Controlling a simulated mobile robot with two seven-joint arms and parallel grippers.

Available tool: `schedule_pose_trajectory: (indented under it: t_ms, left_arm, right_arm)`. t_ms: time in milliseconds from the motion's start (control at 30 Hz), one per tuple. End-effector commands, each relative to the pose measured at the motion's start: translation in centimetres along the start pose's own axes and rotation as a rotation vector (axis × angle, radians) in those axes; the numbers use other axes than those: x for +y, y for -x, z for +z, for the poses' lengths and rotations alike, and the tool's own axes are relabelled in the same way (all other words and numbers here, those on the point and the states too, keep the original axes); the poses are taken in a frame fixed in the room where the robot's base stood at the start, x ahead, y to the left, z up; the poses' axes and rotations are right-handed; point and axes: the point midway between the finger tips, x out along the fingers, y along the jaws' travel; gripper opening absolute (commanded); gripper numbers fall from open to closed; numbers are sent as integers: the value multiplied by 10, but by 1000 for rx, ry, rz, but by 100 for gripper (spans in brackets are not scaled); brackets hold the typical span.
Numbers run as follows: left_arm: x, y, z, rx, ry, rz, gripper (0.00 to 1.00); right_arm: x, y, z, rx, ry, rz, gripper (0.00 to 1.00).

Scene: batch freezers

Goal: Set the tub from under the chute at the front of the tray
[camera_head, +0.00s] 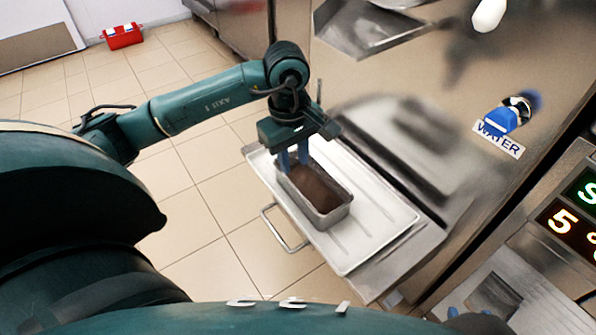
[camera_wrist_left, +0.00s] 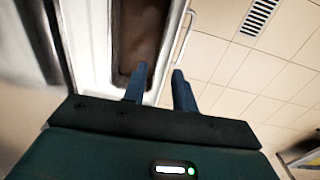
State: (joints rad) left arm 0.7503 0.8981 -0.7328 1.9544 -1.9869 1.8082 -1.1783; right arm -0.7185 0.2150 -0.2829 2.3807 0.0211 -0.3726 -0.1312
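The tub (camera_head: 322,207) is a grey metal rectangular pan with brown contents. It sits on the pale tray (camera_head: 375,232), towards the tray's left part in the head view. My left gripper (camera_head: 294,157) is above the tub's upper-left end, pointing down. Its blue fingers are apart; in the left wrist view the fingers (camera_wrist_left: 158,88) lie near the tub's rim (camera_wrist_left: 172,45), one over the inside and one outside. Contact with the wall cannot be made out. My right gripper (camera_head: 469,313) shows only as blue fingertips, apart, at the bottom edge.
A blurred steel chute (camera_head: 400,140) juts out beside the tray from the freezer front. A looped handle (camera_head: 283,232) is at the tray's left edge. A blue valve (camera_head: 502,120) is by the WATER label. Tiled floor is open on the left; a red box (camera_head: 122,36) stands far off.

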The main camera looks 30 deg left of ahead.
Motion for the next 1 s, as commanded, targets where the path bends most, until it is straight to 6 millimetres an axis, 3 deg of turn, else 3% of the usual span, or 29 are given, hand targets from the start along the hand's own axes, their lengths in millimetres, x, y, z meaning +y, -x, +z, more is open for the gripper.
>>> schedule_pose_trajectory:
  t_ms: [67,133,167,267,300,400,467,533,600,667,700,833,900,1000]
  left_arm:
    - [0,-4,17,-61,-3,8,28]
    - [0,-15,50,-189,3,23,28]
    - [-1,-20,70,-271,13,28,28]
    - [-9,-22,159,-654,106,33,28]
    - [-13,-12,199,-854,182,15,28]
    - [-17,38,267,-1360,468,-88,28]
    - [-13,71,281,-1639,688,-190,28]
    - [-2,99,275,-1933,987,-351,28]
    - [9,109,252,-2182,1326,-554,28]
    - [15,100,225,-2349,1642,-759,28]
    - [16,87,208,2359,-1802,881,28]
    - [-3,23,175,1637,-1636,914,28]
    - [-19,-7,171,1365,-1547,910,28]
    - [-39,-35,173,1116,-1456,898,28]
  right_arm:
    - [0,0,0,-5,-1,-1,36]
    - [0,0,1,-7,-1,-1,36]
    - [0,0,1,-7,-1,-1,36]
    - [0,0,1,-6,-1,-1,36]
    - [0,0,1,-6,-1,-1,36]
    - [0,0,1,-6,-1,-1,36]
    - [0,0,0,-6,-1,-1,36]
    - [0,0,0,-6,-1,-1,36]
    - [0,0,0,-5,-1,-1,36]
    - [0,0,0,-5,-1,-1,36]
    - [0,0,0,-5,-1,-1,36]
    - [0,0,0,-4,-1,-1,36]
    - [0,0,0,-4,-1,-1,36]
    - [0,0,0,-3,-1,-1,36]
